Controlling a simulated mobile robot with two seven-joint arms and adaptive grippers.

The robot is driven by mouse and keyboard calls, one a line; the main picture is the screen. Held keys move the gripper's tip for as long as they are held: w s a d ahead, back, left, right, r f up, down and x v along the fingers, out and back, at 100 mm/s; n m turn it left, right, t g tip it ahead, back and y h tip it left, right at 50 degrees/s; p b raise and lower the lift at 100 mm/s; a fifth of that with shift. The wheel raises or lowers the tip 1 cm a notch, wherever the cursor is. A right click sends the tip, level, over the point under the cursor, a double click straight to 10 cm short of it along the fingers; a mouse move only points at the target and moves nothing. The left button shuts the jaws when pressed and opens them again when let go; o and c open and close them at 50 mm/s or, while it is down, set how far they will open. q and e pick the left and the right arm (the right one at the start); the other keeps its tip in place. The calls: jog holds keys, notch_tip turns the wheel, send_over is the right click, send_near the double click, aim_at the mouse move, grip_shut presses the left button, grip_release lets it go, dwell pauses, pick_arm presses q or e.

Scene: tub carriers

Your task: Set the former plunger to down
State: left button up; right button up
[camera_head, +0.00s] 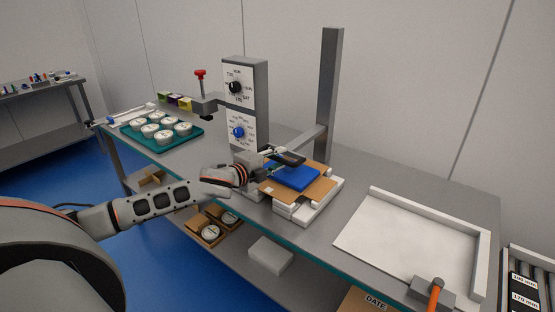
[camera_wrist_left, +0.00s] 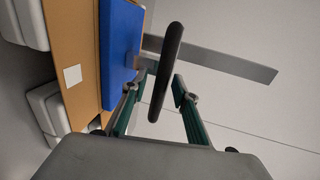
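The former stands at the middle of the bench, with white blocks (camera_head: 295,212) under a flat brown card (camera_head: 318,190). Its plunger is a blue block (camera_head: 292,177) over the card, with a black bar handle (camera_head: 290,158) above it. I cannot tell whether the blue block touches the card. The left wrist view shows the blue block (camera_wrist_left: 120,45), the card (camera_wrist_left: 75,75) and the black handle (camera_wrist_left: 167,70). My left gripper (camera_head: 278,163) is at the handle. Its two fingers (camera_wrist_left: 157,95) are apart, with the handle showing between them. My right gripper is out of view.
A grey dial column (camera_head: 260,75) with a red-knobbed lever (camera_head: 201,74) stands behind my left gripper, beside a tall post (camera_head: 328,90). A green tray (camera_head: 190,139) of white tubs is at left. A white-rimmed tray (camera_head: 400,235) and orange handle (camera_head: 436,292) are at right.

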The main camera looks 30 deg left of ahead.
pick_arm(q)
grip_shut()
jog(key=shift+s+d+f+b, duration=0.15)
jog(key=shift+f+b, duration=1)
jog(key=shift+f, duration=1.65)
jog(key=shift+o, duration=0.2)
grip_release()
jog(key=shift+o, duration=0.3)
jog(key=shift+r, duration=0.25)
jog(key=shift+r, duration=0.1)
jog(key=v, duration=1.1)
jog(key=shift+s+a, duration=0.25)
jog(key=shift+s, duration=0.15)
